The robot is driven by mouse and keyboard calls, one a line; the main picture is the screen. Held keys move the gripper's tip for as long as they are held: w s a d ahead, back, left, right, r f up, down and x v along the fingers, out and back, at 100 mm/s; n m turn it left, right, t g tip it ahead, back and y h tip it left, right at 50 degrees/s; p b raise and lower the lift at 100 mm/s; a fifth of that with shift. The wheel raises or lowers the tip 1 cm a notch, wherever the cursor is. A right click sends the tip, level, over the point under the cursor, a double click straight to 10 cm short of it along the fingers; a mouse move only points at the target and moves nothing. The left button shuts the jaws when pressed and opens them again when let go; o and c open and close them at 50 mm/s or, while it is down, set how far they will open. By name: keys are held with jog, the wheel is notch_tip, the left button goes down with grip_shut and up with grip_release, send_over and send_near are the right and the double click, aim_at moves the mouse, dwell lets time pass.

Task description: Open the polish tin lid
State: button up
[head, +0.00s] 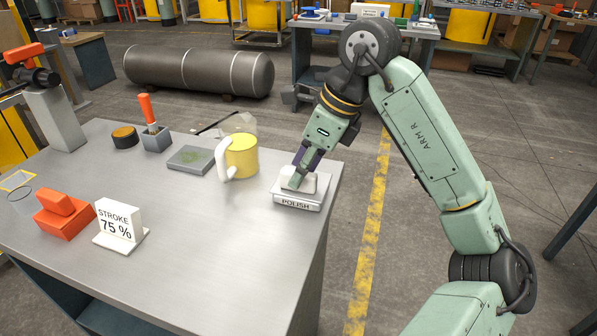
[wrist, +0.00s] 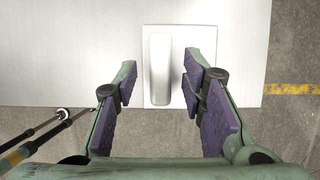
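The polish tin (head: 296,204) is a low, pale square box at the right end of the grey table, with POLISH on its front. A raised pale bar handle (wrist: 160,60) runs along its lid (wrist: 190,35) in the wrist view, left of the lid's middle. The lid looks flat and seated, though its seam is hard to see. My gripper (wrist: 158,85) is open, with its purple-padded fingers on either side of the handle and a visible gap on both sides. In the head view my gripper (head: 300,176) is low over the tin and partly hides the handle.
A yellow mug (head: 241,157) stands left of the tin, with a grey pad (head: 191,160) beyond it. A STROKE 75 % sign (head: 118,222) and an orange block (head: 66,218) stand farther left. The table's right edge is close beside the tin.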

jog(key=shift+x, duration=1.05)
grip_shut()
